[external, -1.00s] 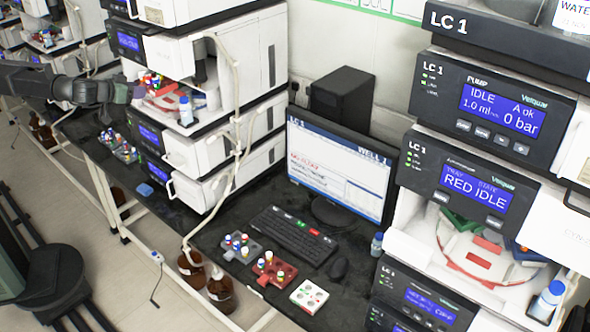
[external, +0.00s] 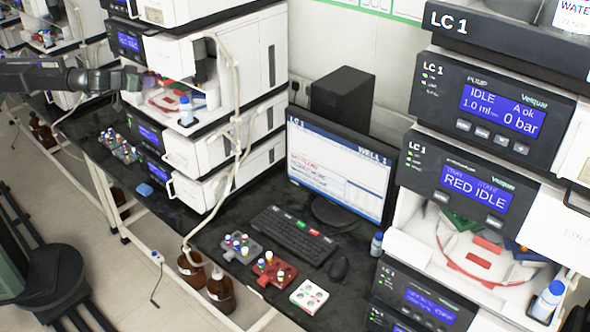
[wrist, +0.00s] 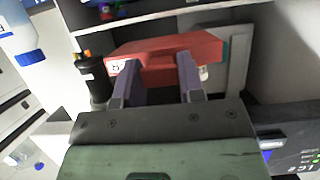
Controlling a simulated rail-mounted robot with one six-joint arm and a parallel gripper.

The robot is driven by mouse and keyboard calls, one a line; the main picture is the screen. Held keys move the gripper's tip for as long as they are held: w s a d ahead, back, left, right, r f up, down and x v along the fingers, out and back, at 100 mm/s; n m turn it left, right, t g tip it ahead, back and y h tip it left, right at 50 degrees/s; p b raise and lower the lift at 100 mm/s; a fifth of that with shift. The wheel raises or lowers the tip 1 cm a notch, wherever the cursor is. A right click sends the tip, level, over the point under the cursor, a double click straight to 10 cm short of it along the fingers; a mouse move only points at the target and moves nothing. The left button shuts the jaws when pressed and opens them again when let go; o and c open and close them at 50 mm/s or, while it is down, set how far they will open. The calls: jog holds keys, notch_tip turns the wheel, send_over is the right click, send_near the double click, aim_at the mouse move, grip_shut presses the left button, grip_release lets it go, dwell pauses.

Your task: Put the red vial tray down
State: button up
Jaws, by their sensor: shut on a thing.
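My gripper (wrist: 158,72) is shut on a red vial tray (wrist: 165,52), its two purple-grey fingers against it in the wrist view. The tray bears a small white label marked R on its left end. In the external view my gripper (external: 132,80) is at the upper left, in front of the open bay of the left instrument stack (external: 205,95). The held tray is hardly visible there. I cannot tell whether the tray touches a surface below it.
A blue-capped bottle (external: 186,111) stands by the left bay. In the wrist view a dark bottle (wrist: 94,82) stands close left of the tray.

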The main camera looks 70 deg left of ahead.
jog(key=f+b, duration=0.4)
jog(key=f, duration=0.1)
jog(key=f+b, duration=0.4)
jog(key=shift+a+f+b, duration=0.2)
jog(key=shift+f+b, duration=0.15)
jog(key=shift+r+p, duration=0.3)
jog(key=shift+f, duration=0.25)
jog(key=o, duration=0.9)
jog(key=shift+r, duration=0.1)
jog(key=shift+o, duration=0.2)
jog(key=shift+r, duration=0.35)
jog(key=p+v, duration=0.4)
jog(key=v, duration=0.7)
jog(key=shift+s+d+p, duration=0.2)
jog(key=shift+s+p, duration=0.1)
jog(key=shift+s, duration=0.15)
